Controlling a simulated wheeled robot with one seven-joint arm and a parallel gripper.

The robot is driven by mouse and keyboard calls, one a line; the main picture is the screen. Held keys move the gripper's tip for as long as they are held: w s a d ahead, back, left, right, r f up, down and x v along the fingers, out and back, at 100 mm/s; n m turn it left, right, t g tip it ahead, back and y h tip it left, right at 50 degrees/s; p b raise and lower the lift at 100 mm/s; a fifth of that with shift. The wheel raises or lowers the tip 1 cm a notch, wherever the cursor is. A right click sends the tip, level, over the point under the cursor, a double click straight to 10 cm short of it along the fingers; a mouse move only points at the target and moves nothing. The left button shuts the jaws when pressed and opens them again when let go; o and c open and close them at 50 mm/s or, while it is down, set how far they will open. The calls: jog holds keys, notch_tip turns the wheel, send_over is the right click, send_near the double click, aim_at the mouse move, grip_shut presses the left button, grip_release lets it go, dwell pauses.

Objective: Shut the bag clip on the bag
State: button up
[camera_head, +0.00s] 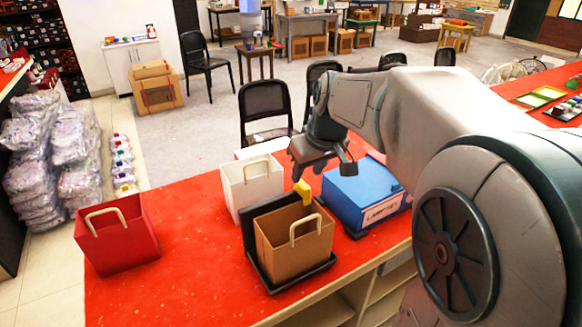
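A brown paper bag (293,249) with a pale handle stands upright in a black tray (318,272) on the red-topped table. A small yellow piece, apparently the bag clip (303,191), is at the top rear edge of the brown bag; I cannot tell whether its jaws are open or shut. My gripper (318,168) hangs just above and behind the yellow clip, near the blue box. It appears apart from the clip. Its fingers are dark and small in this view, so their opening is unclear.
A red bag (117,236) stands at the left of the table (190,270), a white bag (252,186) behind the brown one. A blue box (362,192) with a white label sits at right. Black chairs (266,110) stand behind. The table's left middle is clear.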

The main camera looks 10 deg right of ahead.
aim_at(302, 184)
jog(key=x, duration=0.5)
grip_shut()
